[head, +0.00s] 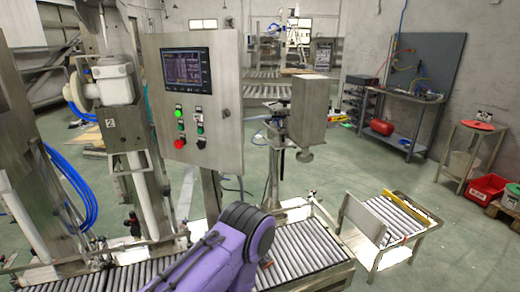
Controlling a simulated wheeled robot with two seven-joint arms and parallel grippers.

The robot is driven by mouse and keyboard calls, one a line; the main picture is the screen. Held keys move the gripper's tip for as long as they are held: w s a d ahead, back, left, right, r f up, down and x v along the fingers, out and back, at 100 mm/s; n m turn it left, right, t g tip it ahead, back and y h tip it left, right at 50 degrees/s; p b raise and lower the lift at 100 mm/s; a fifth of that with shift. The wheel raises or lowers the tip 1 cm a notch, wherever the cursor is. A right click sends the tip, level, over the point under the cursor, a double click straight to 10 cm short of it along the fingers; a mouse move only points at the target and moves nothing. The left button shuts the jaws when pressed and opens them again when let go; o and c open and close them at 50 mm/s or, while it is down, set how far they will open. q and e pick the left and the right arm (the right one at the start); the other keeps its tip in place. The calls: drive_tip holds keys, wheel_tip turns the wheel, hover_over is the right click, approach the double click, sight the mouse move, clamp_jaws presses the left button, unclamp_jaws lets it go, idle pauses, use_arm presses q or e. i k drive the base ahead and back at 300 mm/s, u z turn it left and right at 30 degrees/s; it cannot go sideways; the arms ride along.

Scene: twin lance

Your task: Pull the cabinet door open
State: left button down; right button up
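A grey metal control cabinet (222,148) stands upright at the upper left centre. Its front face carries a dark screen (186,68), a lit green button, several smaller buttons and a red knob. A small latch or handle shows near the right edge of this face. The front looks closed, with no gap visible. A purple arm link of mine with a black joint rises from the bottom edge, below the cabinet and apart from it in the picture. Neither of my grippers shows.
A roller conveyor (312,250) runs along the bottom, below the cabinet. A metal box on a post (313,105) stands right of the cabinet. A short roller stand (393,220) is at the lower right. A workbench (392,97) and red bin (488,188) are farther right. Green floor lies open between.

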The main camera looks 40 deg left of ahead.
sight(222, 140)
drive_tip(key=u, duration=0.35)
drive_tip(key=i, duration=1.2)
drive_tip(key=u, duration=0.55)
